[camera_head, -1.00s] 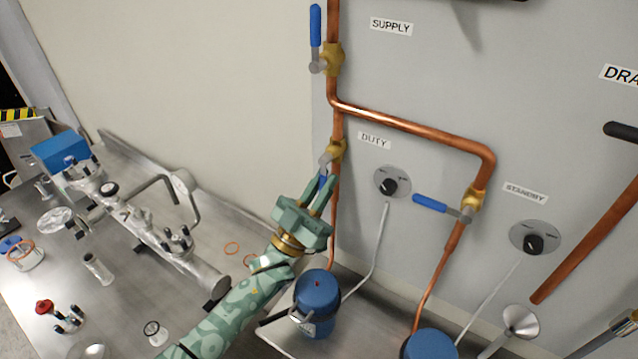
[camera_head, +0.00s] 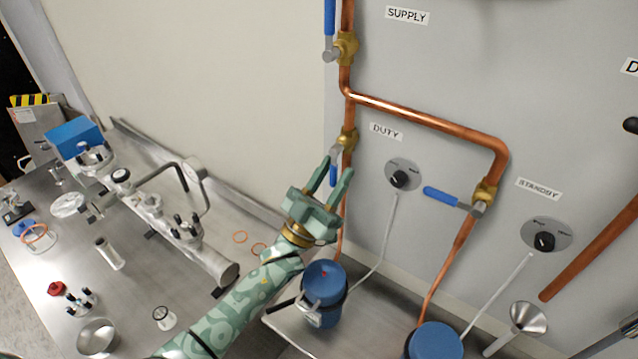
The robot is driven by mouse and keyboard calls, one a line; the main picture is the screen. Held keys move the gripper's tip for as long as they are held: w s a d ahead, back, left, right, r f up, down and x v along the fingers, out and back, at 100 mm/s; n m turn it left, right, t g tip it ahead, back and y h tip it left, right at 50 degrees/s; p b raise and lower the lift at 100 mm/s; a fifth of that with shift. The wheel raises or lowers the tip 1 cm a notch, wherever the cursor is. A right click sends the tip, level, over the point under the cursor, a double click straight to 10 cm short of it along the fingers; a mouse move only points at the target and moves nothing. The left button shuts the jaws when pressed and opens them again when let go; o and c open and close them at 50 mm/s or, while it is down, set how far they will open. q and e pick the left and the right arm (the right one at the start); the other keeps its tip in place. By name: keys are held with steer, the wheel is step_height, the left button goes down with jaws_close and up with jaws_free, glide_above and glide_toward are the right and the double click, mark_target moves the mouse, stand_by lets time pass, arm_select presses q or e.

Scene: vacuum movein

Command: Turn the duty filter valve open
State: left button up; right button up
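The duty filter valve (camera_head: 347,139) is a brass body on the copper pipe, left of the DUTY label (camera_head: 386,131). Its blue handle (camera_head: 333,174) points down along the pipe and is partly hidden by my fingers. My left gripper (camera_head: 335,175) is green, comes up from below, and has its two fingers apart on either side of the handle. I cannot tell whether either finger touches it. The filter below, a blue-topped canister (camera_head: 323,285), stands on a tray under the gripper. My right gripper is not clearly in view; only a metallic part shows at the lower right edge.
The supply valve (camera_head: 345,47) is above, with its blue handle up. The standby valve (camera_head: 485,192) has its handle pointing left. A second blue canister (camera_head: 434,343) stands at the bottom. A steel bench (camera_head: 130,300) with vacuum parts fills the left.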

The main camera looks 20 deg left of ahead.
mark_target(331, 182)
arm_select(q)
steer(key=b+v, duration=0.1)
steer(key=v, duration=0.2)
steer(key=shift+f, duration=0.2)
steer(key=s+a, duration=0.6)
steer(key=s, duration=0.4)
steer(key=shift+r+p, duration=0.3)
steer(key=shift+d, duration=0.15)
